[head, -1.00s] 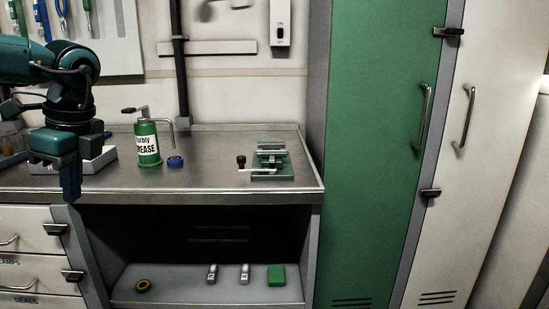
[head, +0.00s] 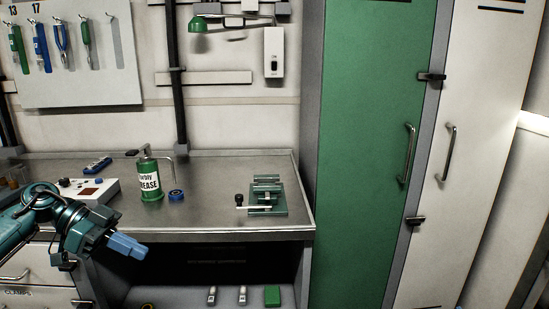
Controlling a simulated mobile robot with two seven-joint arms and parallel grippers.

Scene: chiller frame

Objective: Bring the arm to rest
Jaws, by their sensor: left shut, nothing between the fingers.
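My left gripper (head: 128,246) is in the head view at the lower left, in front of the workbench's front edge. Its blue fingers are shut with nothing between them and point to the right and slightly down. My left arm comes in from the left edge, low beside the drawers. My right gripper is not in view.
The metal workbench (head: 225,215) holds a green grease can (head: 151,182), a blue ring (head: 176,195), a green vise-like fixture (head: 266,196) and a white box with a display (head: 88,190). Tools hang on a wall board (head: 85,90). Tall green (head: 365,150) and white lockers stand right.

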